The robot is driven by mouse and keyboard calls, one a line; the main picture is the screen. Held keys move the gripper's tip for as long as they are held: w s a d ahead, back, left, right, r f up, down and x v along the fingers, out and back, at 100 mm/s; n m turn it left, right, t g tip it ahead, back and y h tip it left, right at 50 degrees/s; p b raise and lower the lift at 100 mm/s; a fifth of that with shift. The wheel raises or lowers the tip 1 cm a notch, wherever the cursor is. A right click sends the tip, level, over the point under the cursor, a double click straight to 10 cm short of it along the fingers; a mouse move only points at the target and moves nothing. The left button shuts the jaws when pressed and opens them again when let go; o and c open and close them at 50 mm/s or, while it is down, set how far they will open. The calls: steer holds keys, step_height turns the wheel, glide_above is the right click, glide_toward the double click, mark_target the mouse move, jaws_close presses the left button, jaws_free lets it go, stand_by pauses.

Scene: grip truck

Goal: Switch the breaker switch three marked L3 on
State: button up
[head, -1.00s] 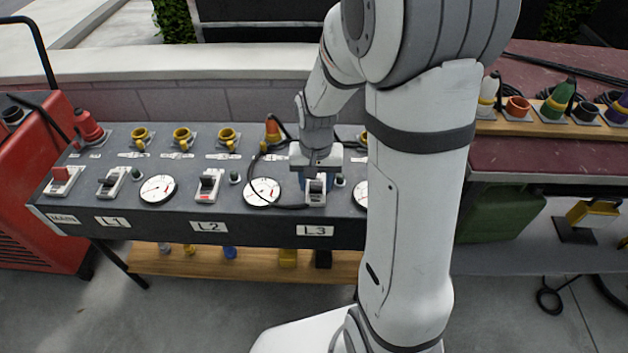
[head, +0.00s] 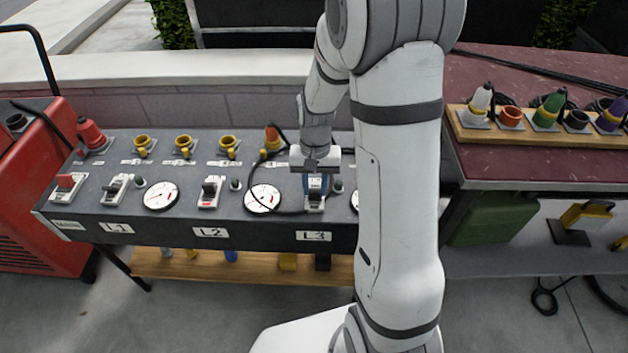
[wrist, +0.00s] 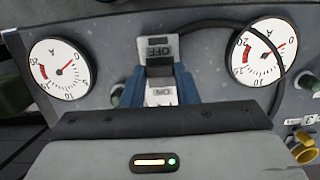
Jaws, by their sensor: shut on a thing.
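The L3 breaker switch (head: 315,203) is a small white unit with a dark lever on the sloping grey panel (head: 262,228), above the L3 label (head: 313,236). My gripper (head: 317,184) is over it, its blue fingers low at the switch. In the wrist view, the fingers of my gripper (wrist: 160,73) are on both sides of the lever of the L3 switch (wrist: 159,52) and shut on it. The OFF marking shows beyond the lever and the ON marking on the near side, both upside down. The lever's exact tilt is hard to tell.
The L2 switch (head: 210,192), L1 switch (head: 115,189) and red main switch (head: 67,186) stand to the left. A black cable (head: 280,211) crosses a round gauge (head: 262,198) beside L3. A red-topped table (head: 540,165) with plugs stands at right.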

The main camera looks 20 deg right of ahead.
mark_target(315, 185)
steer(key=g+p, duration=0.1)
steer(key=w+g+p, duration=0.1)
steer(key=p, duration=0.1)
steer(key=g+y+p, duration=0.1)
steer(key=shift+w+d+r, duration=0.2)
steer(key=shift+w+d, duration=0.05)
steer(key=shift+w, duration=0.05)
steer(key=shift+w+d+f+g+y+p, duration=0.1)
steer(key=shift+w+f+g+y+p, duration=0.15)
steer(key=shift+g+p, duration=0.4)
steer(key=shift+w+d+f+g+y+p, duration=0.15)
steer(key=shift+w+g+p, duration=0.25)
steer(key=shift+g, duration=0.5)
steer(key=shift+w+f+g+y+p, duration=0.15)
steer(key=shift+w+g+y+p, duration=0.15)
steer(key=shift+g+p, duration=0.35)
steer(key=o, duration=1)
steer(key=v, duration=0.7)
steer(key=shift+w+f, duration=0.1)
steer(key=shift+w+d+r, duration=0.15)
steer(key=shift+w+r, duration=0.1)
